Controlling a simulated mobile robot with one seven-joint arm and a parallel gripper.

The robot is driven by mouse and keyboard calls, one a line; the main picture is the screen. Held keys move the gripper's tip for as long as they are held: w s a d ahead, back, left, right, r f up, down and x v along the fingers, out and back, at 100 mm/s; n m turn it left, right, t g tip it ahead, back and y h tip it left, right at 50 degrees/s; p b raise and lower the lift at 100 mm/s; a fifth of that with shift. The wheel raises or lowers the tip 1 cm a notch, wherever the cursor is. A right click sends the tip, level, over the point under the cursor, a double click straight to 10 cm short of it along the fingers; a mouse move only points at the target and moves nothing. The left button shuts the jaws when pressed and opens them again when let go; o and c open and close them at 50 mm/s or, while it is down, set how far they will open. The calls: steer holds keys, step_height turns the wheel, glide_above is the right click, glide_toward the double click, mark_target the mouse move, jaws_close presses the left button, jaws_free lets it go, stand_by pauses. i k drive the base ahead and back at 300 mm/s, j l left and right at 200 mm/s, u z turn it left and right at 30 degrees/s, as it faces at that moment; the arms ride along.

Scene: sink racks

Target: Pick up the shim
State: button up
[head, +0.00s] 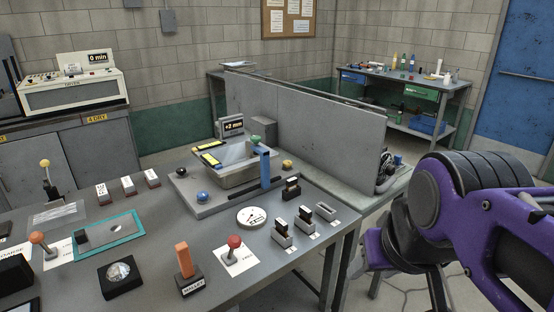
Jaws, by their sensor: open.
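No label marks the shim, so I cannot be sure which piece it is. A small flat grey slotted plate (326,210), which looks like a shim, lies on the workbench (215,268) near its right edge. My purple and black arm fills the right side, off the right edge of the bench and apart from both plates. I cannot make out the fingers of my gripper in this view.
Small dark-based blocks (282,238), a round white dial (251,217) and a red-knobbed tool (234,242) stand left of the slotted plate. A fixture (225,168) sits behind them. A tall grey partition (305,125) closes off the back. Bare bench remains at front right.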

mark_target(291, 184)
steer(key=u, duration=1.1)
steer(key=i+l, duration=0.1)
steer(key=l, duration=0.3)
steer(key=i+l+u, duration=0.15)
steer(key=l, duration=0.3)
steer(key=k+j, duration=0.05)
